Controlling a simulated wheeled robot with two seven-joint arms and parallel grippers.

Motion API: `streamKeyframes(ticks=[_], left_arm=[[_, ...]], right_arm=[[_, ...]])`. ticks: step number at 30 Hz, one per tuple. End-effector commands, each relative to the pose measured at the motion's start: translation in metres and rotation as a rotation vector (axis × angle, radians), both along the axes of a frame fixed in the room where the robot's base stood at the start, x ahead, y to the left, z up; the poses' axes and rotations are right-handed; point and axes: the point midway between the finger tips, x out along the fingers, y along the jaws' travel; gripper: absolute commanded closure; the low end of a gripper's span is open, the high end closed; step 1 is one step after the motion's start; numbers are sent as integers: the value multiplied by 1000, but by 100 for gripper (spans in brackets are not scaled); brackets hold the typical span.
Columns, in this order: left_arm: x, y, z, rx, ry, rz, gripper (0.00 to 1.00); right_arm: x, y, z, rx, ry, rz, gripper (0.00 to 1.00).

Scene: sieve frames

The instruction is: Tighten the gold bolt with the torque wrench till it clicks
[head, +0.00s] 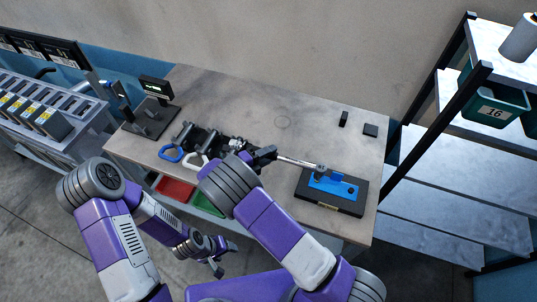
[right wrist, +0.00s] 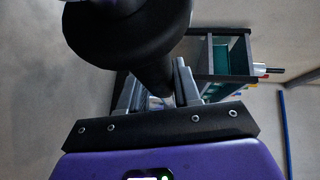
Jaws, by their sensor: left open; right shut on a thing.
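The torque wrench (head: 297,162) has a silver shaft and a dark handle. Its head end reaches over a blue fixture (head: 325,183) on a black block (head: 345,204) at the table's right. My right gripper (head: 264,155) is shut on the wrench's handle. In the right wrist view a black handle (right wrist: 155,76) sits between the fingers of my right gripper (right wrist: 160,98). The gold bolt cannot be made out; whether the wrench head sits on it is too small to tell. My left gripper (head: 217,269) is open and empty, low in front of the table.
The grey table (head: 290,118) holds blue- and white-handled tools (head: 170,153) and a small display stand (head: 153,88) at left. Red (head: 176,190) and green (head: 207,206) bins sit below the front edge. A shelf rack (head: 450,190) stands right.

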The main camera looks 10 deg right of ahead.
Motion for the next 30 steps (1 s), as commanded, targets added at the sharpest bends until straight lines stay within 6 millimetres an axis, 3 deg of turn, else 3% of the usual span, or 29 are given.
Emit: streamKeyframes(ticks=[15, 30], left_arm=[[0, 0, 22, 0, 0, 0, 40], [0, 0, 22, 0, 0, 0, 40]], right_arm=[[0, 0, 26, -5, -2, 0, 100], [0, 0, 26, -5, -2, 0, 100]])
